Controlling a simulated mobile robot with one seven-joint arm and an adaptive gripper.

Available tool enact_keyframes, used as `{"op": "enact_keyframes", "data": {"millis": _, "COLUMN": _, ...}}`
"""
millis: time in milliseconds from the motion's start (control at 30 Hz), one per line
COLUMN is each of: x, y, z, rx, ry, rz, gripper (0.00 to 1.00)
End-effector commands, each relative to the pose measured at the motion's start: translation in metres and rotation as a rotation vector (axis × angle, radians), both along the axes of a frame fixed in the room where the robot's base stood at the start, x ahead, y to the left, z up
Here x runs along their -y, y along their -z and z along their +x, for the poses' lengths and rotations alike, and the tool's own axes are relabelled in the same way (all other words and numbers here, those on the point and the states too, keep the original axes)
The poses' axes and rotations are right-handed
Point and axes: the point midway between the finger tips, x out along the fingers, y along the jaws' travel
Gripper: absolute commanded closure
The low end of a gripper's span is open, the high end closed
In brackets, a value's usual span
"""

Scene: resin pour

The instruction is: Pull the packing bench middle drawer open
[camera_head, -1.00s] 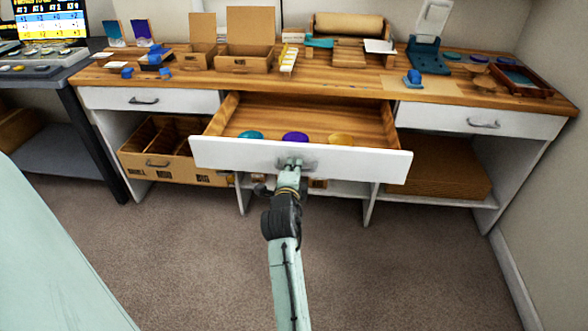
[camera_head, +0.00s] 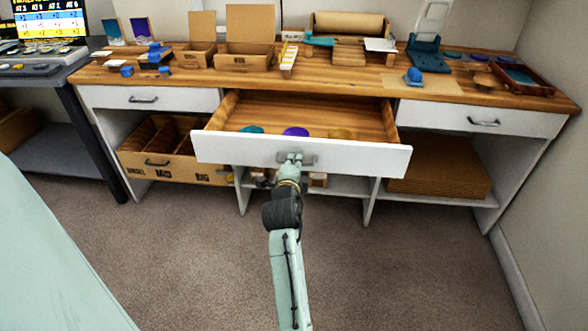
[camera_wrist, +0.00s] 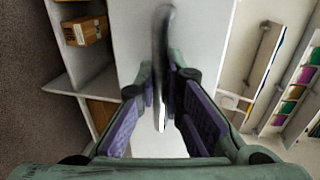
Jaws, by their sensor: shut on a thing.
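The middle drawer (camera_head: 350,157) of the packing bench (camera_head: 330,84) stands well out from the bench, its white front facing me. Inside its wooden interior are a teal piece (camera_head: 251,129), a purple piece (camera_head: 296,132) and a yellowish piece (camera_head: 341,134), each partly hidden by the front. My gripper (camera_head: 291,160) is at the middle of the drawer front, on its grey bar handle (camera_head: 309,158). In the wrist view the handle (camera_wrist: 161,50) runs between the purple finger pads of my gripper (camera_wrist: 167,105), which is shut on it.
Closed drawers flank it on the left (camera_head: 180,98) and right (camera_head: 490,119). A cardboard box (camera_head: 190,172) and a brown stack (camera_head: 440,165) sit on the lower shelves. Boxes, a paper roll (camera_head: 348,25) and small items cover the top. The carpet (camera_head: 400,270) in front is clear.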

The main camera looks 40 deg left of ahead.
Motion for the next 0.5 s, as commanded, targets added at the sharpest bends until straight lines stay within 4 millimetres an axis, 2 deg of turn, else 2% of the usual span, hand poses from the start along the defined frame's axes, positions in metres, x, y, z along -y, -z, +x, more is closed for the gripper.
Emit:
{"op": "enact_keyframes", "data": {"millis": 100, "x": -0.012, "y": 0.003, "z": 0.021, "rx": 0.003, "ry": 0.001, "rz": 0.004, "gripper": 1.0}}
{"op": "enact_keyframes", "data": {"millis": 200, "x": -0.021, "y": 0.002, "z": 0.034, "rx": 0.003, "ry": 0.0, "rz": 0.003, "gripper": 1.0}}
{"op": "enact_keyframes", "data": {"millis": 333, "x": -0.026, "y": 0.001, "z": 0.042, "rx": 0.001, "ry": -0.001, "rz": 0.002, "gripper": 1.0}}
{"op": "enact_keyframes", "data": {"millis": 500, "x": -0.027, "y": 0.0, "z": 0.043, "rx": -0.001, "ry": -0.002, "rz": 0.001, "gripper": 1.0}}
